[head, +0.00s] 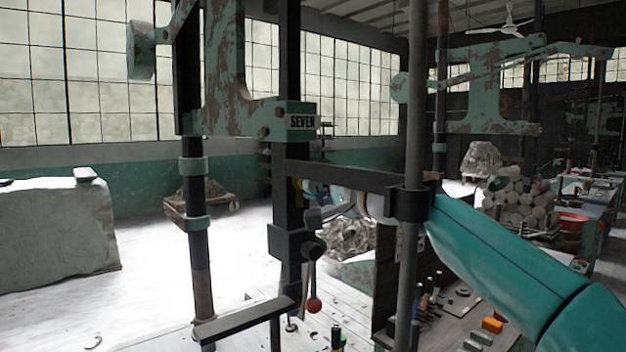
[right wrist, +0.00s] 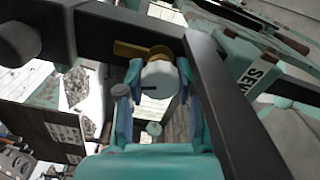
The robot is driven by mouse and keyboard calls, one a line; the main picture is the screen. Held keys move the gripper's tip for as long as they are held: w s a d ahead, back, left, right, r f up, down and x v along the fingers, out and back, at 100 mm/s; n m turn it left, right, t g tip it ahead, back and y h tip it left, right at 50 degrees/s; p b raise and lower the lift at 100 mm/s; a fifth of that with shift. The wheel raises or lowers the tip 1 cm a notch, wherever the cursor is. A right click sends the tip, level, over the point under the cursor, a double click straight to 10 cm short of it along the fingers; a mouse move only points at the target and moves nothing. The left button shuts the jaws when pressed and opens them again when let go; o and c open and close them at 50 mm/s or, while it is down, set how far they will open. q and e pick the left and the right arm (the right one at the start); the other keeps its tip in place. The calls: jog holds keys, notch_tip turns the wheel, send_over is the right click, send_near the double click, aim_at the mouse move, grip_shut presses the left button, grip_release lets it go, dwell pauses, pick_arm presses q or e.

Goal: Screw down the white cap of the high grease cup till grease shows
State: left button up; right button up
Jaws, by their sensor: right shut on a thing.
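The white cap (right wrist: 160,80) of the grease cup shows in the right wrist view as a round white end with a short dark line on it. A brass fitting (right wrist: 158,52) sits just beyond it, beside the dark machine bar. My right gripper (right wrist: 160,72) has one finger on each side of the cap and is shut on it. In the head view my right gripper (head: 325,208) is partly hidden behind the dark crossbar and grey post, and I cannot make out the cap there. No grease is visible. My left gripper is not in view.
A dark crossbar (head: 350,177) and a grey vertical post (head: 413,130) stand close to my right arm. A lever with a red knob (head: 314,305) hangs below. A bench with tools (head: 440,310) is at lower right. Open floor (head: 140,290) lies left.

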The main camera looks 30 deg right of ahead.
jog(key=m, duration=0.3)
jog(key=shift+f+m+p, duration=0.15)
jog(key=shift+m+p, duration=0.25)
jog(key=shift+f+m, duration=0.15)
jog(key=shift+m, duration=1.35)
jog(key=shift+f, duration=0.1)
jog(key=o, duration=1.2)
jog(key=shift+d, duration=0.1)
jog(key=shift+r, duration=0.2)
jog(key=s, duration=0.8)
jog(key=s+d, duration=0.1)
jog(key=s, duration=0.3)
jog(key=shift+f, duration=0.1)
jog(key=shift+w+a+f, duration=0.1)
jog(key=shift+w, duration=0.05)
